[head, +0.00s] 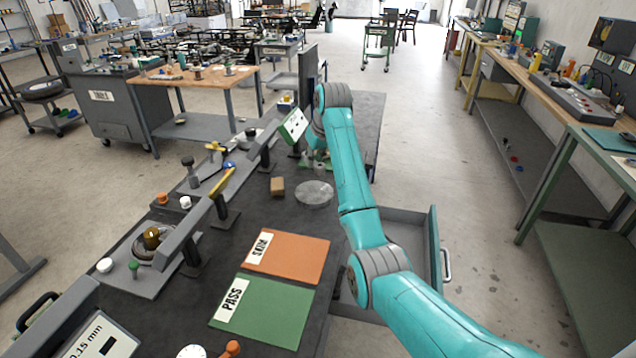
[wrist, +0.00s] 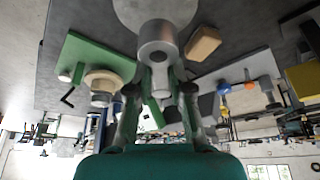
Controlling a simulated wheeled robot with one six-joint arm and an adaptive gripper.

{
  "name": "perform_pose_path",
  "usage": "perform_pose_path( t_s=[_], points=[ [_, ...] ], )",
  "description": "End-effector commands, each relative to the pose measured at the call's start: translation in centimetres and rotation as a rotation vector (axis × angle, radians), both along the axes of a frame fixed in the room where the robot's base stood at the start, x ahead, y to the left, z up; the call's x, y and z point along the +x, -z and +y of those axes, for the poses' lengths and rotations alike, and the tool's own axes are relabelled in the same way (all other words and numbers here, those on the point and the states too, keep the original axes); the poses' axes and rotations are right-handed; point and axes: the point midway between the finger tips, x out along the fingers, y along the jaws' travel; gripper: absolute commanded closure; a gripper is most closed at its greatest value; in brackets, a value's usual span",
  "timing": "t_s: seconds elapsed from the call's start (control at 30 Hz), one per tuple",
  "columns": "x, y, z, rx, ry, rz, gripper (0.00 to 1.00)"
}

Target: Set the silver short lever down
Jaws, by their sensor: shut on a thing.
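The silver short lever (wrist: 157,47) is between the fingers of my gripper (wrist: 158,92) in the wrist view. Its round grey end points toward the camera, and its far part is hidden by the fingers. My gripper (head: 311,163) is shut on it, low over the dark bench top (head: 270,222), behind a round grey disc (head: 315,194) in the head view. I cannot make out the lever clearly there, nor tell whether it touches the bench.
A wooden block (head: 277,186) lies left of the disc. An orange mat (head: 288,257) and a green PASS mat (head: 263,310) lie nearer. A green-framed panel (head: 293,125) stands close behind my gripper. A grey rail (head: 205,215) with fixtures runs along the left. An open drawer (head: 433,250) sticks out at right.

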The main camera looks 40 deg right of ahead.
Motion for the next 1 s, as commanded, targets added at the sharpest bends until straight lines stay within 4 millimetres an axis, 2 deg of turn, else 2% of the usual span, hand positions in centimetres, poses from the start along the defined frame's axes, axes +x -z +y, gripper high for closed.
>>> perform_pose_path(
  t_s=[0.17, 0.4, 0.63, 0.8, 1.0],
  points=[
    [0.0, 1.4, 0.1, 0.001, 0.0, 0.002, 1.0],
    [0.0, 5.4, 0.0, 0.001, 0.0, 0.002, 1.0],
    [0.0, 7.4, 0.0, 0.0, 0.0, 0.001, 1.0],
    [0.0, 9.7, 0.0, 0.001, 0.0, 0.002, 1.0],
    [0.0, 10.0, 0.0, 0.0, 0.0, 0.0, 1.0]
  ],
)
